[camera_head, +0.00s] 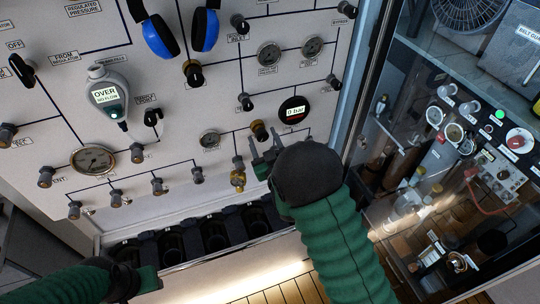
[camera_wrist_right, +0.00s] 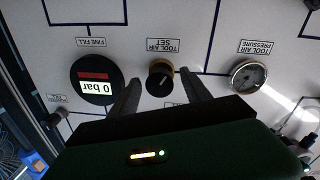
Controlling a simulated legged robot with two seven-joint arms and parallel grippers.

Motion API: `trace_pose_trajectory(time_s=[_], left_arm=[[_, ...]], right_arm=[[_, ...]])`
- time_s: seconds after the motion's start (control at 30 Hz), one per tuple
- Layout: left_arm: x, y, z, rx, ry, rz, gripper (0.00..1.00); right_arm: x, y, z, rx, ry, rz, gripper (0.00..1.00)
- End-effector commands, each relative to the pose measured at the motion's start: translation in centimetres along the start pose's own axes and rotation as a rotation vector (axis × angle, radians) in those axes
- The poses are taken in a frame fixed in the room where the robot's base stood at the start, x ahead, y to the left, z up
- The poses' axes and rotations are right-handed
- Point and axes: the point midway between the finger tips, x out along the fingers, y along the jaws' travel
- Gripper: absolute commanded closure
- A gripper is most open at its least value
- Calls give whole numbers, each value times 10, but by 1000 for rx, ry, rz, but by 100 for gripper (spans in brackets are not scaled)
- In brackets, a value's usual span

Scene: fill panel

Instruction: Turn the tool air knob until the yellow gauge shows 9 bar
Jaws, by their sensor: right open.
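The tool air set knob (camera_head: 259,131) is a dark, brass-toned round knob on the grey panel. It also shows in the right wrist view (camera_wrist_right: 160,79), with a light mark on its face. The tool air pressure gauge (camera_wrist_right: 248,76) is a small round dial beside it, also in the head view (camera_head: 209,138); its reading is too small to tell and no yellow is clear. My right gripper (camera_head: 264,153) is open just below the knob in the head view. In the wrist view its fingers (camera_wrist_right: 160,84) flank the knob; contact cannot be told. My left gripper (camera_head: 148,279) is partly visible at lower left.
A black fine fill display (camera_head: 293,112) reading 0 bar sits close beside the knob. A brass valve (camera_head: 238,175) is left of my right gripper. A grey handheld unit (camera_head: 107,95) and blue ear defenders (camera_head: 160,37) hang on the panel. A glass-fronted cabinet stands right.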

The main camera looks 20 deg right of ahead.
Motion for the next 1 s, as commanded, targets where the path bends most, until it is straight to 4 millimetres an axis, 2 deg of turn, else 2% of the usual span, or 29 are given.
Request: trace_pose_trajectory(time_s=[0.1,0.4,0.43,0.5,0.7,0.83,1.0], left_arm=[[13,0,3,0,0,0,64],[34,0,8,0,0,0,64],[14,0,4,0,-2,0,64],[-3,0,0,0,0,0,64],[-40,0,-10,0,0,0,64],[-55,0,-13,0,0,0,64],[-59,0,-14,0,-1,0,64]], right_arm=[[-28,-2,4,1,0,-1,44],[-102,-2,4,1,-1,-1,44],[-103,1,-5,-1,-5,-2,44],[-109,1,-7,-3,-7,-2,44],[-132,1,-6,-3,-8,-2,44],[-146,0,-4,-2,-5,-2,44],[-153,-1,0,0,-1,-1,44]])
